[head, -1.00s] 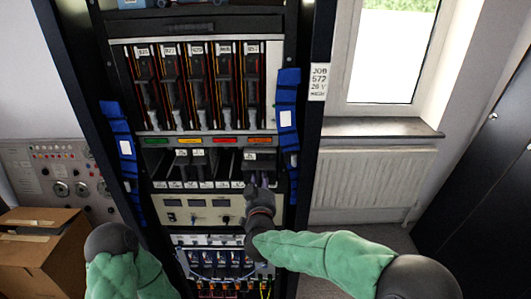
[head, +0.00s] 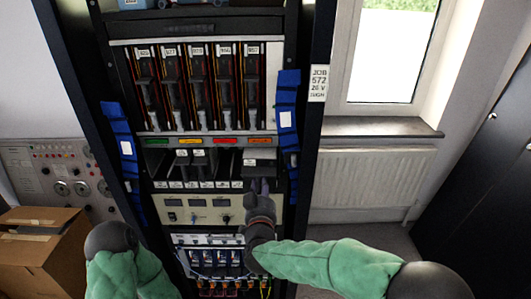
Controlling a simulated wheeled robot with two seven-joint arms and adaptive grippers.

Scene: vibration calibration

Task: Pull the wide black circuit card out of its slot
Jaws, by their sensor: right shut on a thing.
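The wide black circuit card (head: 262,164) sits at the right end of the card row in the rack, under the orange label. It bears a small white tag and juts out from its slot towards me. My right gripper (head: 260,186) is in front of the card, shut on its lower front part. The fingers hide the part they hold. Of my left arm only green-sleeved links show at the lower left; its gripper is out of view.
Narrower black cards (head: 190,165) stand left of the wide card. A cream panel with knobs (head: 197,211) is below, with a cabled unit (head: 215,262) under it. Blue straps (head: 288,115) hang on both rack posts. A cardboard box (head: 35,250) stands at the lower left.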

